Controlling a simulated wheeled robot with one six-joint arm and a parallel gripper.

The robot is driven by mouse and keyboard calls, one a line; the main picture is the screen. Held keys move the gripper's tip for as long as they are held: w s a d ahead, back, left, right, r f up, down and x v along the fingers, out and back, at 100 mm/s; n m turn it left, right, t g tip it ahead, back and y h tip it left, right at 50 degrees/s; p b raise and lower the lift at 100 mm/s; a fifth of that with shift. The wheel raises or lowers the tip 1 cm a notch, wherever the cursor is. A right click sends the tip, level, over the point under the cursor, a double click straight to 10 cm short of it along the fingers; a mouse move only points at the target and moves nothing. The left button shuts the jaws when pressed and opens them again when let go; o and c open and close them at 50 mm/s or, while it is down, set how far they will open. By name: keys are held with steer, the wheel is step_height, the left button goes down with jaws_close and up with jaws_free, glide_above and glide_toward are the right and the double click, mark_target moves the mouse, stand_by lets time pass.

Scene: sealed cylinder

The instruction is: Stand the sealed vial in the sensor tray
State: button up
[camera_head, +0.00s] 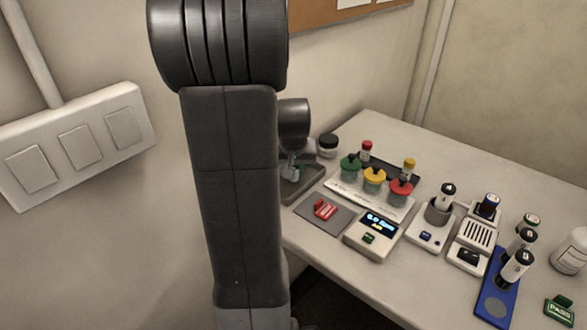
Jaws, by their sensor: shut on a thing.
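My arm blocks the left middle of the view. Just right of it, my gripper (291,168) shows in part below a dark rounded wrist part. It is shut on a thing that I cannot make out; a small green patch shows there. It is over or in a dark grey tray (309,190) at the table's left edge; I cannot tell whether the thing touches it. I cannot tell which tray is the sensor tray. A small device (372,236) with a lit display stands in front. Several dark-and-white vials stand at the right, one in a round holder (438,212).
A white rack (370,203) holds green, yellow and red capped jars. A grey mat (338,227) carries a red piece (325,209). A blue strip (492,306), a white bottle (571,250) and a green PASS sign (560,309) are at the right. The back right tabletop is clear.

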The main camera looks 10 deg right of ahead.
steer(key=shift+f, duration=0.2)
steer(key=shift+f, duration=0.1)
steer(key=shift+f, duration=0.15)
steer(key=o, duration=1)
steer(key=shift+c, duration=0.2)
steer(key=shift+s+r, duration=0.1)
steer(key=shift+r, duration=0.55)
steer(key=v, duration=1.1)
steer(key=shift+s, duration=0.2)
